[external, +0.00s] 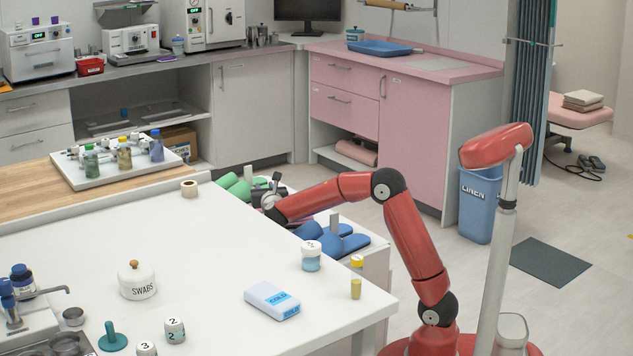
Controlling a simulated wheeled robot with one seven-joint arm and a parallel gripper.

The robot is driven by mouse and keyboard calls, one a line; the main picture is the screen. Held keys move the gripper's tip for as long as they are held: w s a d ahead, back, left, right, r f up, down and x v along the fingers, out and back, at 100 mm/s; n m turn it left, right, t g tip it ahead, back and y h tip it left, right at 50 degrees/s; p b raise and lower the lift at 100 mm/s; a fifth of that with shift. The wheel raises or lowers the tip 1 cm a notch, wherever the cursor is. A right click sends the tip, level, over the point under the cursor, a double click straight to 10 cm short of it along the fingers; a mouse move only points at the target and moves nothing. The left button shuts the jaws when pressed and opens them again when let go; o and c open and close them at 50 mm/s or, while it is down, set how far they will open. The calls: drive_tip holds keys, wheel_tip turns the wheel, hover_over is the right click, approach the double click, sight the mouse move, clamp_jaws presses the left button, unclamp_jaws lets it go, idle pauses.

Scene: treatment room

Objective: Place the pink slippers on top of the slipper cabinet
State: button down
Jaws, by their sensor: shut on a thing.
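The slipper cabinet (377,262) is a low white unit behind the white table, partly hidden by it. A pair of blue slippers (345,243) lies on its top at the near right end. A pair of green slippers (237,187) shows at its far left end. My gripper (274,187) is low over the cabinet, just right of the green slippers. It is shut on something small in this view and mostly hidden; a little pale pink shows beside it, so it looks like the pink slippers. Whether they touch the cabinet top I cannot tell.
A blue linen bin (478,205) stands at the right. The floor beyond the cabinet is clear.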

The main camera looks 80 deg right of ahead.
drive_tip(key=shift+f+b, duration=0.35)
drive_tip(key=shift+f, duration=0.1)
drive_tip(key=c, duration=1)
unclamp_jaws()
drive_tip(key=shift+a, duration=0.1)
